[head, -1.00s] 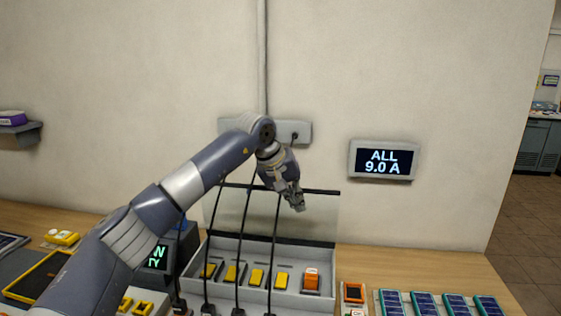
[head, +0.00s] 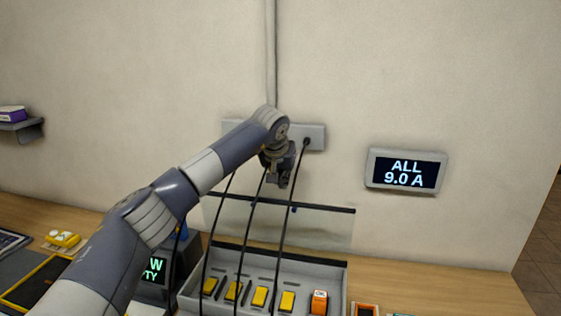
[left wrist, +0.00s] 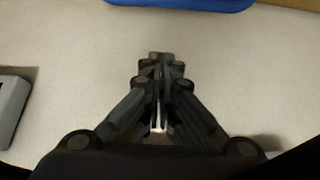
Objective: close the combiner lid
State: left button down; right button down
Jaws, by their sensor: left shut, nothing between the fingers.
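The combiner (head: 335,280) is a grey open-topped box on the wooden bench, low in the head view. Its clear lid (head: 325,230) stands raised at the back, with a dark bar along its top edge and another along its hinge side. A small blue spot (head: 293,209) shows at the top bar. My left gripper (head: 283,184) is shut and empty, just above the lid's top bar in the picture, near the wall. Its closed fingers also show in the left wrist view (left wrist: 160,62). I cannot tell its depth from the lid. My right gripper is out of view.
Several dark cables (head: 243,240) hang from the wall strip (head: 314,138) across the lid and box. Yellow breakers (head: 260,296) and an orange one (head: 319,302) sit inside. A display (head: 405,172) reads "ALL 9.0 A". A blue object (left wrist: 180,4) edges the wrist view.

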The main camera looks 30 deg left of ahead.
pick_arm(q)
jog(key=s, duration=0.2)
jog(key=s+d+f+p, duration=0.1)
jog(key=shift+s, duration=0.4)
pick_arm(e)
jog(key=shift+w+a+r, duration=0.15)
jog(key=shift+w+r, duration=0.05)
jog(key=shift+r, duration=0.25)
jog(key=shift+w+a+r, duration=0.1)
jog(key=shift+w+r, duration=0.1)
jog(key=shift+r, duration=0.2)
pick_arm(q)
jog(key=shift+s, duration=0.1)
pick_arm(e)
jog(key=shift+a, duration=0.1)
pick_arm(q)
jog(key=shift+a, duration=0.1)
